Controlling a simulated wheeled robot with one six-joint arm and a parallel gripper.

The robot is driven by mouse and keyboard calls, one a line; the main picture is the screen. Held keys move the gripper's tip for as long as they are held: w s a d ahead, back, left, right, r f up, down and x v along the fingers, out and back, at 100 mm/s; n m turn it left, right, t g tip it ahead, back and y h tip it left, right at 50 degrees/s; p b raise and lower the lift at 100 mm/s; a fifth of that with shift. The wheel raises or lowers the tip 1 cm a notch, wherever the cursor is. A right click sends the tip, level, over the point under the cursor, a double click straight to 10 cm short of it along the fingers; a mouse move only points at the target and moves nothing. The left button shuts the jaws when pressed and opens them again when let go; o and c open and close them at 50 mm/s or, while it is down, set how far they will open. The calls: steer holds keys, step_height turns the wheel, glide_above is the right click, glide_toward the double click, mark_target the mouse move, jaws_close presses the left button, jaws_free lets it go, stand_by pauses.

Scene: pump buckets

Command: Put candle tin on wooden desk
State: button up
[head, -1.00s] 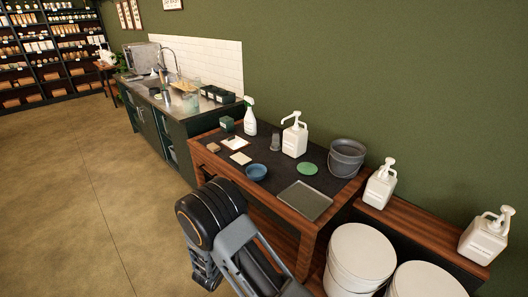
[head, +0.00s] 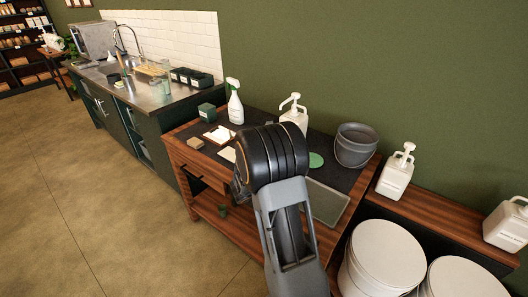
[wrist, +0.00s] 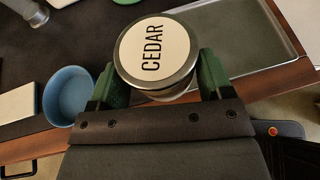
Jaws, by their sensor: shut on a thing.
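The candle tin (wrist: 155,50) is a round metal tin with a cream lid reading "CEDAR", seen from above in the wrist view. My gripper (wrist: 160,80) is shut on it, with a green finger at each side. The wooden desk (head: 181,150) has a dark top and brown wooden edges; its dark top (wrist: 90,38) lies under the tin in the wrist view, close to the front edge. I cannot tell the tin's height above it. In the head view my arm hides the gripper, the tin and the desk's front middle.
On the desk are a blue bowl (wrist: 69,94), a grey tray (head: 327,203), a green disc (head: 316,160), a grey bucket (head: 355,146), a pump bottle (head: 294,112) and a spray bottle (head: 235,103). White buckets (head: 385,252) stand to the right.

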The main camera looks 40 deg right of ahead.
steer(key=s+d+r+m+g+b, duration=0.2)
steer(key=s+d+r+m+g, duration=0.1)
steer(key=s+d, duration=0.55)
steer(key=s+d+r+m+g+b, duration=0.2)
steer(key=s+d+r+g+b, duration=0.1)
steer(key=s+d, duration=0.6)
glide_above(335, 184)
steer(key=shift+y, duration=0.3)
steer(key=f, duration=0.6)
steer(key=f+p, duration=0.1)
steer(key=f, duration=0.2)
steer(key=shift+s+a+f, duration=0.15)
steer(key=shift+s+a, duration=0.1)
steer(key=shift+s, duration=0.05)
steer(key=shift+w+d+f, duration=0.15)
steer(key=shift+w+f, duration=0.05)
steer(key=shift+f, duration=1.6)
steer(key=shift+f, duration=0.25)
steer(key=o, duration=1)
